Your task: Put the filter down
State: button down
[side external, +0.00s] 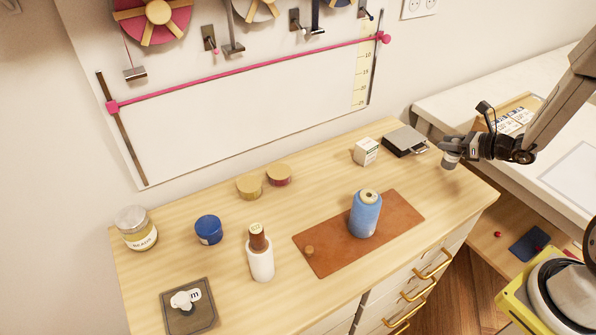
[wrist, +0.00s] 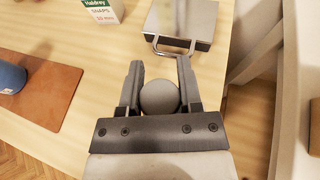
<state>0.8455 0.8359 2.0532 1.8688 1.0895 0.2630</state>
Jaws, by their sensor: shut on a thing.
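My gripper (side external: 462,148) is at the right end of the wooden table in the side view, raised above the tabletop near its right edge. It is shut on a small grey, round-ended thing, which I take for the filter (side external: 450,161). In the wrist view the filter (wrist: 160,98) shows as a rounded grey end between the two fingers of my gripper (wrist: 160,85). Bare table wood lies around it in that view. The rest of the filter is hidden by the gripper.
A grey metal box with a wire handle (side external: 405,141) and a white carton (side external: 366,151) stand left of my gripper. A blue thread cone (side external: 364,216) stands on a brown leather mat (side external: 405,208). Jars and a bottle stand further left. Clear wood lies at front right.

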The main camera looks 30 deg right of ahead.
jog(key=shift+f, duration=1.2)
jog(key=shift+f, duration=0.15)
jog(key=shift+c, duration=1.4)
grip_release()
jog(key=shift+s+d+r, duration=0.1)
jog(key=shift+s+r, duration=0.1)
jog(key=shift+r, duration=0.05)
jog(key=v, duration=0.7)
